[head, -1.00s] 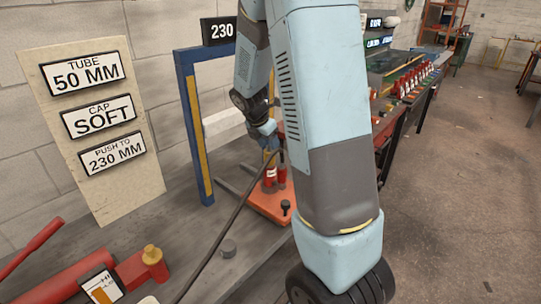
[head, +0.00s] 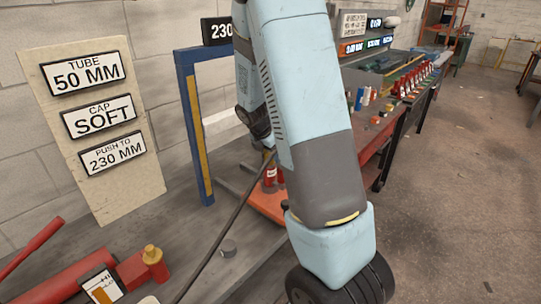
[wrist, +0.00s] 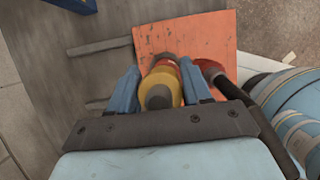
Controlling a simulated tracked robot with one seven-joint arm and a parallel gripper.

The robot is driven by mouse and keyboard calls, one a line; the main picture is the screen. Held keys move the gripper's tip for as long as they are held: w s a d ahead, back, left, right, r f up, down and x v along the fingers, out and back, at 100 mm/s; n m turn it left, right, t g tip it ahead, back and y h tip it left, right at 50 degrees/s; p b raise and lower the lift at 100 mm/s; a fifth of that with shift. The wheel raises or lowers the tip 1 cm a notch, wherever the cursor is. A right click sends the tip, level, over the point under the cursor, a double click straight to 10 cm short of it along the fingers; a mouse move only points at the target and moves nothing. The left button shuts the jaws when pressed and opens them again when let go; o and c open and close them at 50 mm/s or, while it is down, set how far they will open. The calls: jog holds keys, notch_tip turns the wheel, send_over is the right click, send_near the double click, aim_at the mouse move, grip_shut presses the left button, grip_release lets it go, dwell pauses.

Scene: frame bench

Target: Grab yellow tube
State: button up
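In the wrist view a yellow tube (wrist: 158,88) with a dark grey round end stands between the two blue fingers of my gripper (wrist: 160,72). Its far end meets a red part above an orange plate (wrist: 200,35). The fingers flank the tube closely on both sides; whether they press on it cannot be told. A red piece (wrist: 209,68) with a dark rod stands just right of the right finger. In the head view my arm hides the gripper and the yellow tube; red holders (head: 270,174) show on the orange plate (head: 268,207).
A blue frame (head: 190,120) stands on the grey bench (head: 180,235) behind the plate. A sign board (head: 95,130) reads tube 50 mm, cap soft, push to 230 mm. A black cable crosses the bench. Red tools (head: 75,278) lie front left. A red side bench holds coloured parts.

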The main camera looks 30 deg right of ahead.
jog(key=c, duration=0.6)
